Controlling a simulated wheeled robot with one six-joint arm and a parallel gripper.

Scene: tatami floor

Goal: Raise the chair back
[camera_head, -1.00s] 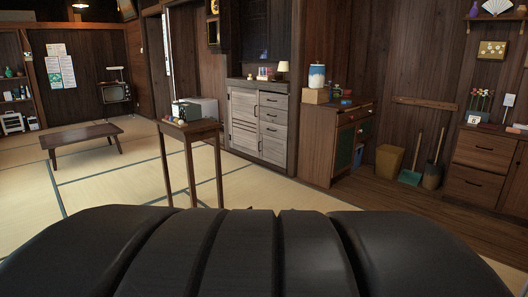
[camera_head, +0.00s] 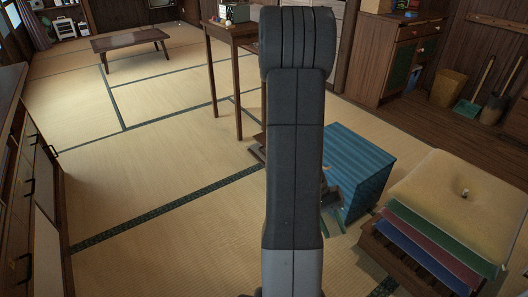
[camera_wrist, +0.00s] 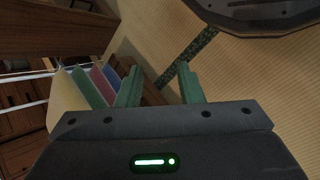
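No chair can be clearly made out. A low brown wooden piece (camera_head: 257,150) shows on the floor just left of my arm in the head view; the arm hides the rest, so I cannot tell what it is. My gripper (camera_wrist: 160,86) shows in the wrist view with its two green fingers apart and nothing between them. It points down over the tatami, beside the layered cushions (camera_wrist: 68,97). In the head view my arm hides most of the gripper.
The cushion stack (camera_head: 455,205) lies on a wooden base at right. A blue box (camera_head: 358,165) stands beside my arm. A tall small table (camera_head: 230,35) is behind, a low table (camera_head: 130,40) farther left, a cabinet (camera_head: 25,190) at the left edge. Tatami at left is clear.

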